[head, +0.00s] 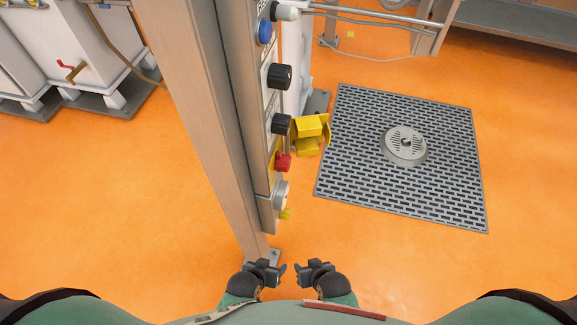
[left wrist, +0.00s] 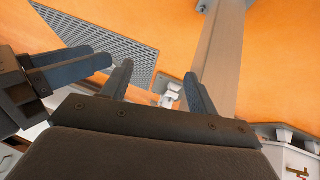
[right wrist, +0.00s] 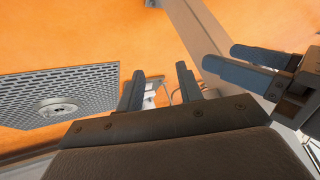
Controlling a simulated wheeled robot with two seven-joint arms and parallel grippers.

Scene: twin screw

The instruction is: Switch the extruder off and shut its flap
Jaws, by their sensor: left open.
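The tall control panel (head: 262,115) stands edge-on in the middle of the head view. Its controls stick out to the right: a blue button (head: 265,32), two black knobs (head: 279,77) and a red switch (head: 284,161). A yellow hinged cover (head: 308,125) juts out beside the lower black knob, looking open; whether it is the flap or the switch's guard I cannot tell. The switch's position is unclear. My left gripper (head: 282,270) and right gripper (head: 298,270) are low near my body, below the panel, both empty with fingers apart in the wrist views.
A grey post (head: 190,90) runs along the panel's left side. A grey floor grate (head: 430,180) with a round drain (head: 404,145) lies to the right. White cabinets (head: 70,40) stand upper left. Orange floor is clear around the panel's foot.

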